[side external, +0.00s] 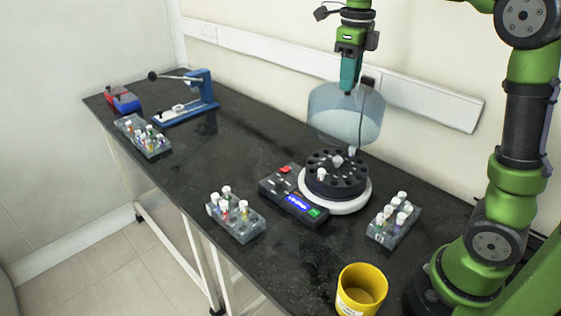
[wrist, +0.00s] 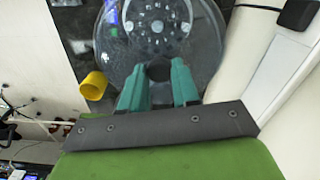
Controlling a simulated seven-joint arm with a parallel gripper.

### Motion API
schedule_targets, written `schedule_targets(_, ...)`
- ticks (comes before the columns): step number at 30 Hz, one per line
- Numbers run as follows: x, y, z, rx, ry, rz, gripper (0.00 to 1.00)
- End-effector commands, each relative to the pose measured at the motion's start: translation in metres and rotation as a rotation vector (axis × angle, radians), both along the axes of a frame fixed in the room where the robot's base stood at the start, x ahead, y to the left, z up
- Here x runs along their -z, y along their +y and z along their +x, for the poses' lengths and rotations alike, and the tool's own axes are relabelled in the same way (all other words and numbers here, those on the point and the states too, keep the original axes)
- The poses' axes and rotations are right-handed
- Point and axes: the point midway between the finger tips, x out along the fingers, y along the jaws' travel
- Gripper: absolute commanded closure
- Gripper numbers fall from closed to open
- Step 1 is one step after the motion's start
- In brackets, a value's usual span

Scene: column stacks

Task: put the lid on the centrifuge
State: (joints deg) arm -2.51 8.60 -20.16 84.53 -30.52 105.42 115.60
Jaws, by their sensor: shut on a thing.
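The centrifuge (side external: 352,200) stands on the black bench, with a white round base, a dark rotor (side external: 322,182) holding a few capped tubes, and a control box (side external: 292,199) at its left. The lid (side external: 328,127) is a clear bluish dome, held in the air above the rotor, apart from it. My gripper (side external: 347,90) points down and is shut on the knob at the top of the lid. In the wrist view, the teal fingers (wrist: 158,78) close on the dark knob, and the rotor (wrist: 155,25) shows through the clear lid (wrist: 207,50).
Tube racks stand left (side external: 238,216) and right (side external: 394,221) of the centrifuge. A yellow cup (side external: 361,290) is at the front edge. Another rack (side external: 143,137), a blue press (side external: 198,95) and a red-blue item (side external: 122,100) are at the far left. A wall rail (side external: 420,103) runs behind.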

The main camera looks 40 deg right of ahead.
Motion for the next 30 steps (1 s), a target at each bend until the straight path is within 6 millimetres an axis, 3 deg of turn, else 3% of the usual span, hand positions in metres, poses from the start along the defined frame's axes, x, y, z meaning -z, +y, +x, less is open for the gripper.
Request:
schedule_targets(7,0.038,0.005,0.0,-0.008,0.006,0.005,1.0)
schedule_targets(30,0.084,0.005,0.0,-0.009,0.003,0.004,1.0)
